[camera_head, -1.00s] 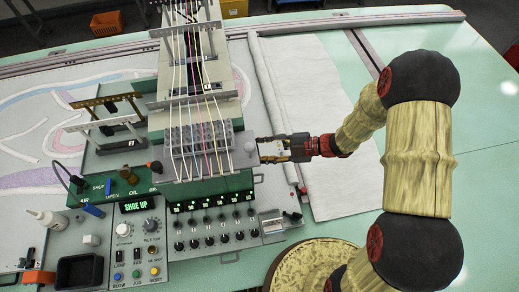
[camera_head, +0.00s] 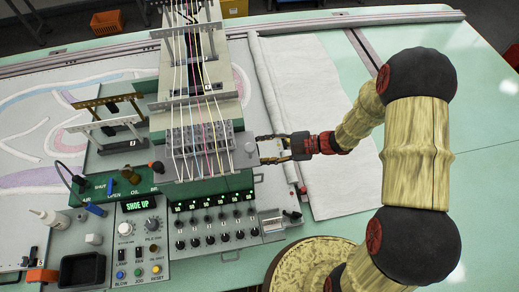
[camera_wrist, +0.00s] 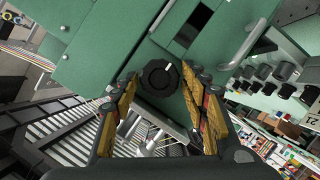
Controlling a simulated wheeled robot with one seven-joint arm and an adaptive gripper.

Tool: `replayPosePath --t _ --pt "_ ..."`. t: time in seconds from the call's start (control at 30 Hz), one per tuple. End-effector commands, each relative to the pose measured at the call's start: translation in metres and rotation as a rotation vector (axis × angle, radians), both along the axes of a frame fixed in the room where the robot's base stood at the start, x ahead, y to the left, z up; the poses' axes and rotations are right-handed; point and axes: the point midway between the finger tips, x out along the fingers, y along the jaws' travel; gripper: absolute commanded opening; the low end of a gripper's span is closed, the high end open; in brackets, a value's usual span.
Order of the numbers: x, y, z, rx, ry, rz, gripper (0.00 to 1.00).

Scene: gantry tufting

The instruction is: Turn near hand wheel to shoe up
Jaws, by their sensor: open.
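The wrist view shows a black ribbed hand wheel (camera_wrist: 158,78) with a white mark on its rim, on a green machine face. My gripper (camera_wrist: 158,76) is open, with one finger on each side of the wheel; I cannot tell whether either finger touches it. In the head view my gripper (camera_head: 267,149) reaches from the right to the side of the tufting head (camera_head: 202,143), and the wheel is not clear there.
A row of black knobs (camera_head: 209,240) lies below the head's front. A white bottle (camera_head: 50,218) and a black tray (camera_head: 82,270) are at the lower left. A white fabric sheet (camera_head: 305,115) lies under my arm. Green table (camera_head: 480,130) is clear at right.

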Motion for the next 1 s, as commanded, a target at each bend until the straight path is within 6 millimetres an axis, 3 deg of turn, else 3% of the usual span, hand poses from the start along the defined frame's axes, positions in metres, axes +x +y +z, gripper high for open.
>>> replayPosePath --t 0.6,1.0 --pt "0.002 -0.1 0.031 0.0 -0.001 -0.003 0.45" --pt "0.001 -0.111 0.035 0.0 0.0 0.0 0.45"
